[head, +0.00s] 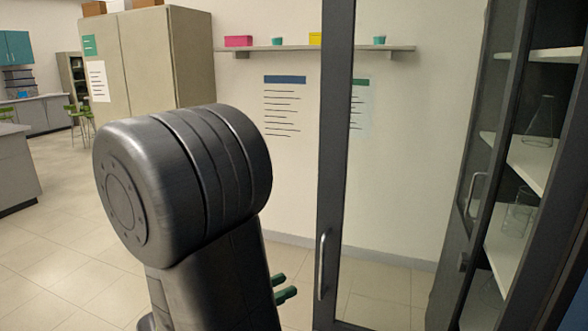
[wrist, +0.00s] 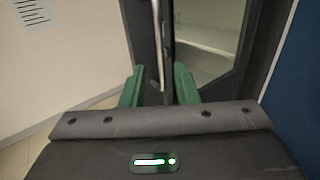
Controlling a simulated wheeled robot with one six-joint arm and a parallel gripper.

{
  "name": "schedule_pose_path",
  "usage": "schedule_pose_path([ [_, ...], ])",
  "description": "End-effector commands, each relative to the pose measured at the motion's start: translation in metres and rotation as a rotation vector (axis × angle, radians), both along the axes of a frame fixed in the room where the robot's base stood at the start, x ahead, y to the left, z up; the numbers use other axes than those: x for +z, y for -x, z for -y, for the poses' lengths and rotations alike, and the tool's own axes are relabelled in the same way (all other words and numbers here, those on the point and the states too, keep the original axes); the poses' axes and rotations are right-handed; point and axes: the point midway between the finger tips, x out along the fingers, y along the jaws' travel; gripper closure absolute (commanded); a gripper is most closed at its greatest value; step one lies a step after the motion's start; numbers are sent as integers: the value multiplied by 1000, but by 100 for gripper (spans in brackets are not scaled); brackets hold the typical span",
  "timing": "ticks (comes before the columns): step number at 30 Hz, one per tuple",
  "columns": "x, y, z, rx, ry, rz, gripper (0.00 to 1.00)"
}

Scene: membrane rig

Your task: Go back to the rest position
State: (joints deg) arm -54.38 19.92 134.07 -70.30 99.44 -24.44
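My gripper (wrist: 159,70) is open in the wrist view, its two green fingers apart with nothing held between them. A silver vertical door handle (wrist: 160,45) shows beyond the fingertips, in line with the gap; I cannot tell the exact distance. In the head view my gripper (head: 287,286) is low, mostly hidden behind my dark arm, with only green finger ends showing. They are left of the handle (head: 321,265) on the dark-framed glass door (head: 335,150), and a gap shows between them.
The glass door stands open in front of the cabinet at right, whose shelves (head: 525,160) hold glassware (head: 541,122). A wall shelf (head: 300,48) carries small boxes. A beige cupboard (head: 150,60) stands behind my arm. Tiled floor at left (head: 60,240) is clear.

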Motion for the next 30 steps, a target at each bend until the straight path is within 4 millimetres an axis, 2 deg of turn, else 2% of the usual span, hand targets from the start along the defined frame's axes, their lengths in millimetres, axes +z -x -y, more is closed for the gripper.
schedule_pose_path([
  [30, 0, -47, 74, -3, -1, -1, 73],
])
